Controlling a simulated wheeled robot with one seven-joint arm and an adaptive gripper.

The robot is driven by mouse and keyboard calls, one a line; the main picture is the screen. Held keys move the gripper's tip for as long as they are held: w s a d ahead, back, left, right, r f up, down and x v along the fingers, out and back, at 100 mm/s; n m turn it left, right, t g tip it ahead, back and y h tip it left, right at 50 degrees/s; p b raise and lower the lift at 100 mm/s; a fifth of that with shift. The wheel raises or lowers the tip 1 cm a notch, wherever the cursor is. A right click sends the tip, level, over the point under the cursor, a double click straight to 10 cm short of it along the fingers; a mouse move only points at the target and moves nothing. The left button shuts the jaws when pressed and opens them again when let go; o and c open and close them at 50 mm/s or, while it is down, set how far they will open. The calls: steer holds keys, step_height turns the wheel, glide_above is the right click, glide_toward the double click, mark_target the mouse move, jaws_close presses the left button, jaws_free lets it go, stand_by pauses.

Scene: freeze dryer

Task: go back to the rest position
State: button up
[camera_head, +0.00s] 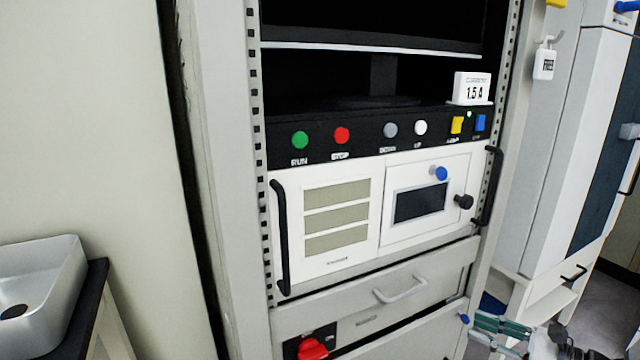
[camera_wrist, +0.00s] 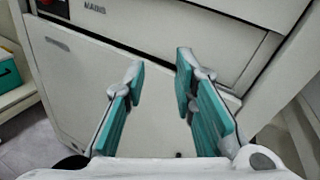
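My gripper (camera_head: 482,328) shows at the lower right of the head view, in front of the lower right part of the rack. In the wrist view, my gripper (camera_wrist: 160,68) has its two teal-padded fingers well apart, with nothing between them. Past the fingers is a pale cabinet panel (camera_wrist: 85,75), and the fingers look clear of it. The rest position itself is not marked in either view.
The rack holds a control panel with coloured buttons (camera_head: 342,135), a white unit with black handles (camera_head: 281,240), a drawer handle (camera_head: 400,290) and a red switch (camera_head: 313,348). A metal sink (camera_head: 60,265) stands left. A white cabinet (camera_head: 580,150) stands right.

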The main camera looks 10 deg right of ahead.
steer(key=s+a+r+n+g+h, duration=0.1)
steer(key=s+a+r+n+g, duration=0.5)
steer(key=a, duration=0.4)
steer(key=s+a+r+n+g, duration=0.5)
steer(key=a+r+n+g, duration=0.2)
steer(key=a+r+n, duration=0.3)
steer(key=s+r+n+t+h, duration=0.1)
steer(key=s+r+n+h, duration=0.2)
steer(key=s+n+h, duration=1.1)
steer(key=s+r+m+t+y+p, duration=0.1)
steer(key=s+r+m+p, duration=0.1)
steer(key=r+p, duration=0.9)
steer(key=s+r+m+t+y+p, duration=0.2)
steer(key=r+p, duration=0.9)
steer(key=r, duration=0.2)
steer(key=shift+d+m+t+y, duration=0.15)
steer(key=shift+m+t+y, duration=0.15)
steer(key=shift+m, duration=0.1)
